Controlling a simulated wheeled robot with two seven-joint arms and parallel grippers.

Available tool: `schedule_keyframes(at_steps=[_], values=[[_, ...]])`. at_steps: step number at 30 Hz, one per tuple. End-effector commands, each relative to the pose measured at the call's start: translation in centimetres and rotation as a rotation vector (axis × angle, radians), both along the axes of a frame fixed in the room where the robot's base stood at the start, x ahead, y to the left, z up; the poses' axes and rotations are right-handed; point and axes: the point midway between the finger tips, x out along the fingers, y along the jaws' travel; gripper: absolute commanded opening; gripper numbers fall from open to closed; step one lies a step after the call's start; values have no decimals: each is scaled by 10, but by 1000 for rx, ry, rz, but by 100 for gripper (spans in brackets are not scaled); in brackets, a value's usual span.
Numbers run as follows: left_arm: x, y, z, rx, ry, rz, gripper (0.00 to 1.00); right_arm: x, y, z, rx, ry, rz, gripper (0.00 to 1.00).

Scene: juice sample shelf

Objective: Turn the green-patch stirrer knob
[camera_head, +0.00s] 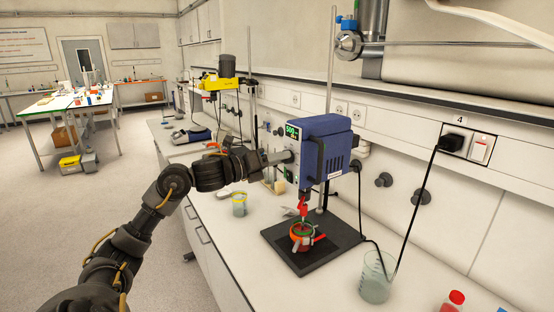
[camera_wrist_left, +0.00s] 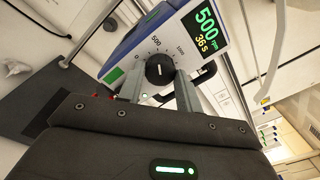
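The blue overhead stirrer (camera_head: 328,145) stands on its rod, its lit display (camera_head: 292,132) facing my left arm. In the left wrist view the display (camera_wrist_left: 205,28) reads 500 rpm and 36 s. The black knob (camera_wrist_left: 160,70) with a pale mark sits on the white front panel, below the 500 and 1000 dial labels. A green patch (camera_wrist_left: 113,76) is on the panel's corner. My left gripper (camera_wrist_left: 160,78) has one finger on each side of the knob, apparently touching it. In the head view my left gripper (camera_head: 282,157) reaches the panel and hides the knob. My right gripper is out of view.
Below the stirrer, a red-and-green vessel (camera_head: 302,236) stands on a black base plate (camera_head: 335,248). A glass beaker (camera_head: 376,280) and a red-capped bottle (camera_head: 453,301) are at the front right.

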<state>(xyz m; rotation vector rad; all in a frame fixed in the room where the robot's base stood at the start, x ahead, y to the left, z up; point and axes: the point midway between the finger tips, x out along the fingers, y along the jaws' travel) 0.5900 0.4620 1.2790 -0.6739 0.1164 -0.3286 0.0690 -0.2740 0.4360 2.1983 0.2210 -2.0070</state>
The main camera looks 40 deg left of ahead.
Motion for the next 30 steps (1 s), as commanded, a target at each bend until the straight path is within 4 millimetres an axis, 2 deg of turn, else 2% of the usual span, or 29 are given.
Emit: schedule_keyframes(at_steps=[1, 5, 17, 30], values=[[0, 0, 0, 0, 0, 0, 28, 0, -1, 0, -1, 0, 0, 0], [0, 0, 0, 0, 0, 0, 11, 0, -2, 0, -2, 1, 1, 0], [0, 0, -1, -78, 25, 0, 10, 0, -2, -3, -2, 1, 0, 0], [0, 0, -2, -435, 132, 1, 10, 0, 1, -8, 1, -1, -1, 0]])
